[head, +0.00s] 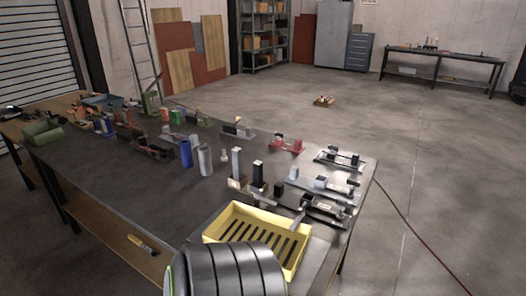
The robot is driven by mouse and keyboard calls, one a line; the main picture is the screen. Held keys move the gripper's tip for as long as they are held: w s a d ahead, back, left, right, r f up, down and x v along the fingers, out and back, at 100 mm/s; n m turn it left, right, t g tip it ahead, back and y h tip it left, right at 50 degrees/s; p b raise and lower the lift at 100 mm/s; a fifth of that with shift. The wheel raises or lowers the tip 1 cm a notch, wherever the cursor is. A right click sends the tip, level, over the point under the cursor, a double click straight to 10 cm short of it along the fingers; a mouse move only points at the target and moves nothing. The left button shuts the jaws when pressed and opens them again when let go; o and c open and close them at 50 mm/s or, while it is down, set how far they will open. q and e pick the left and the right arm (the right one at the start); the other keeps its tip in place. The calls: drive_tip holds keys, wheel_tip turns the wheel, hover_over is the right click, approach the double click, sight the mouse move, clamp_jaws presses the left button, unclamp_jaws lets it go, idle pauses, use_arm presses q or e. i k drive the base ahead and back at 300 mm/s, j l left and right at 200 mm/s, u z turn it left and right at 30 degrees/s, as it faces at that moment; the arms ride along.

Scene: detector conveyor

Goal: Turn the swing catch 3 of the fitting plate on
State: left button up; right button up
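Several small plates with fittings stand at the right end of the long dark workbench (110,190). One light plate with dark blocks (340,158) is near the far right corner. A grey one (325,182) and a darker one (325,208) lie closer to me. I cannot tell which is the fitting plate, and swing catch 3 is too small to make out. Neither of my grippers can be seen.
A yellow slotted tray (213,228) sits at the bench's near right end. Upright blue (186,153) and grey (205,160) cylinders stand mid-bench. A yellow-handled tool (142,244) lies on the lower shelf. A red cable (415,232) crosses the open floor at right.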

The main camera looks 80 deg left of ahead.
sight(256, 192)
drive_tip(key=u, duration=2.4)
